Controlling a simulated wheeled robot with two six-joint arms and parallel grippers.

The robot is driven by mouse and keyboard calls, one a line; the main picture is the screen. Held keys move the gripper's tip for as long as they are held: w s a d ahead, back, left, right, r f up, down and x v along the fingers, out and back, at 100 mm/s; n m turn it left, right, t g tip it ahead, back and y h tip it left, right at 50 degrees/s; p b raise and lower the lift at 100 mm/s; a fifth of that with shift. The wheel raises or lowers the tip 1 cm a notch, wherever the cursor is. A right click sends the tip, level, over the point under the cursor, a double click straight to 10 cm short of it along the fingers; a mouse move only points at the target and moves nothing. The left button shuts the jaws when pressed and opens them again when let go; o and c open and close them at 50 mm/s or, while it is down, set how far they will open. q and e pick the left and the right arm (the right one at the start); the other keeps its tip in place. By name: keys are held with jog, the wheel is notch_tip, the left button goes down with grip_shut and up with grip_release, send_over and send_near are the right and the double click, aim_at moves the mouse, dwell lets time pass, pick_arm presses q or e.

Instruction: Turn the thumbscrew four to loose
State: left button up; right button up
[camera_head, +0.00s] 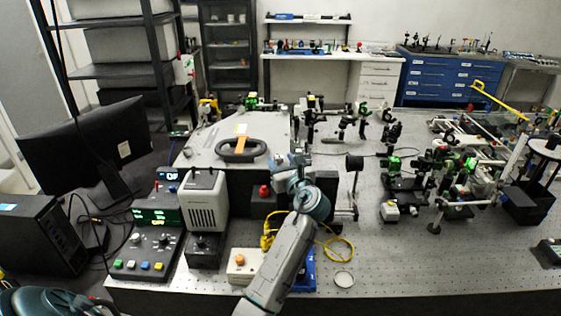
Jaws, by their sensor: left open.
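The grey cover plate (205,150) with a black handle (243,150) lies on the bench at centre left. An orange-yellow tag is on the handle. My left gripper (292,160) is at the plate's near right corner, with its arm coming up from the bottom of the view. The gripper is open, small and partly hidden by its own wrist. I cannot make out a thumbscrew at its fingers or tell whether they touch anything. Which screw is number four cannot be told. My right gripper is not in view.
A control box with green displays (157,215), a beige unit (203,205) and a black box with a red knob (264,198) stand left of my arm. A yellow cable (338,248) lies right of it. Optics (405,185) crowd the right; the bench's front right is mostly clear.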

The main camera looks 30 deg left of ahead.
pick_arm(q)
jog(key=b+v, duration=0.2)
jog(key=v, duration=0.7)
jog(key=shift+s+d+b, duration=0.15)
jog(key=shift+d+b, duration=0.1)
jog(key=shift+b, duration=0.1)
